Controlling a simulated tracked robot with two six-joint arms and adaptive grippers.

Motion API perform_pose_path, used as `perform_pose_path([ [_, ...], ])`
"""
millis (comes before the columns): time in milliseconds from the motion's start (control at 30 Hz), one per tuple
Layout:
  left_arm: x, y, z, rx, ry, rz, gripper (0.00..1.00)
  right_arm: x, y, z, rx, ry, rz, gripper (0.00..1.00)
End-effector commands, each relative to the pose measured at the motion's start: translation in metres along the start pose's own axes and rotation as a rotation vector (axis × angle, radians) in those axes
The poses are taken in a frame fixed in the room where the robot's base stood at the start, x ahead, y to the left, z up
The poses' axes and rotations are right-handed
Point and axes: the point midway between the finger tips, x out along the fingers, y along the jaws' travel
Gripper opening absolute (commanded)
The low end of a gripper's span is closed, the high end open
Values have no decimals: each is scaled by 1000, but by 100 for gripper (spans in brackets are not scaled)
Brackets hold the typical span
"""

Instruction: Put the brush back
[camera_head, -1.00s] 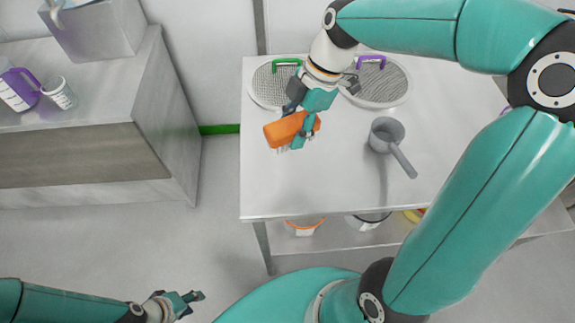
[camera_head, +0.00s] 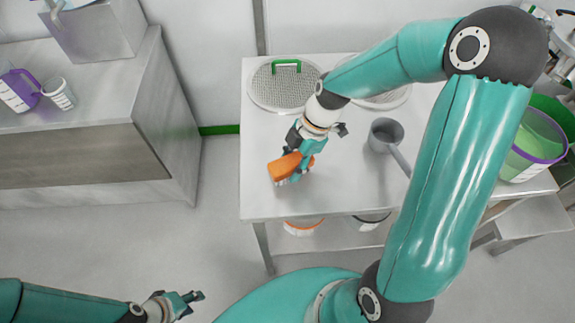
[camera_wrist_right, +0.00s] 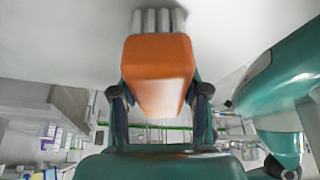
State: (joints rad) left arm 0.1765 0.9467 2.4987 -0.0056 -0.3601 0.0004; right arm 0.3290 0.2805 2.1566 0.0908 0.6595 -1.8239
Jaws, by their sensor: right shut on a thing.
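An orange brush (camera_head: 284,166) with pale bristles is held over the front left part of the steel table (camera_head: 262,205). My right gripper (camera_head: 299,160) is shut on it. In the right wrist view the orange brush block (camera_wrist_right: 158,72) sits between the two fingers of my right gripper (camera_wrist_right: 160,100), with its pale bristle tufts at the top of the picture. I cannot tell whether the bristles touch the table top. My left gripper (camera_head: 190,298) is at the lower left, away from the table and empty, its fingers apart.
A round sieve with a green handle (camera_head: 285,88) lies at the table's back left; another sieve (camera_head: 392,98) is partly behind my right arm. A grey scoop (camera_head: 386,134) stands right of the brush. A green bin with a purple rim (camera_head: 538,145) is at the right. The front left table top is clear.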

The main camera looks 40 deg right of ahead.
Motion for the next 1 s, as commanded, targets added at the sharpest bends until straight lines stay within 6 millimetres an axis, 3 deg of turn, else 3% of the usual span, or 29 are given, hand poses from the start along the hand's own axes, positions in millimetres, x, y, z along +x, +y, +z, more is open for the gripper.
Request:
perform_pose_path([
  [167, 2, -1, 0, 0, 0, 0, 40, 1, 0, 0, 0, 0, 0, 13],
  [200, 2, -1, 0, 0, 0, 0, 40, 1, 0, 0, 0, 0, 0, 47],
  [333, 1, 0, 0, 0, 0, 0, 40, 0, 0, 0, 0, 0, 0, 69],
  [767, 0, 0, 0, 0, 0, 0, 40, -4, 1, -1, -1, 0, 1, 70],
  [1000, 2, -1, 0, 0, 0, 0, 40, -39, 2, 0, -1, -1, 8, 70],
])
